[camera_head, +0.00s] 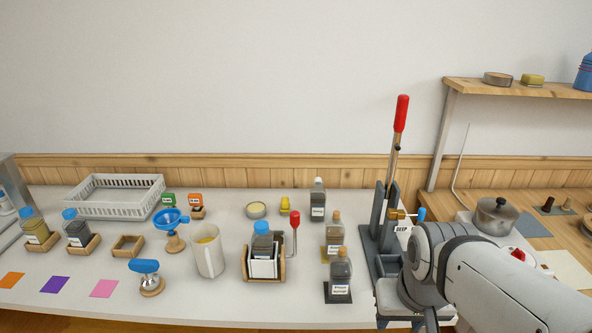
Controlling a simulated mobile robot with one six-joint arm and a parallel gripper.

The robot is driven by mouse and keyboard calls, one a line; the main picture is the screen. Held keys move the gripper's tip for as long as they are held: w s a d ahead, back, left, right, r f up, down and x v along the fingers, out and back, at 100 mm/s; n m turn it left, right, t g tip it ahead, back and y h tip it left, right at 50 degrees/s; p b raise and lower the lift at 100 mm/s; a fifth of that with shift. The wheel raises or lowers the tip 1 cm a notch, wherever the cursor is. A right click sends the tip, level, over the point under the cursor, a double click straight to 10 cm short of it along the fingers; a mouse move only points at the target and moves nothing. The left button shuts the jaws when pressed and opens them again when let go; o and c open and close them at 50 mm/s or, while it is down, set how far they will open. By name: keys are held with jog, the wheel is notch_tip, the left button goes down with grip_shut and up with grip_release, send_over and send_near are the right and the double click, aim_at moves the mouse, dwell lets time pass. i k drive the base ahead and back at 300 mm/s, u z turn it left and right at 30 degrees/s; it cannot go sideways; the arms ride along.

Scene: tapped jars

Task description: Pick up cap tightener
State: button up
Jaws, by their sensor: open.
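The cap tightener appears to be the tool with a blue handle and a metal body (146,268) at the front left of the white table. It sits on a round wooden base (152,289), with its handle tilted. My gripper (407,322) is at the bottom right, pointing down in front of the lever press. It is open, and its fingertips are partly cut off by the bottom of the frame. It is far to the right of the blue-handled tool and touches nothing that I can see.
A blue funnel (171,220) on a stand and a cream jug (208,252) stand near the tool. Dark jars (341,276), a wooden holder with a red-knobbed lever (295,222), and a tall press (391,190) stand between it and my arm. Coloured squares (55,285) lie at front left.

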aim_at(150, 281)
jog(key=u, duration=1.3)
jog(key=k, duration=0.6)
jog(key=u, duration=0.2)
jog(key=i, duration=0.5)
jog(key=u, duration=0.1)
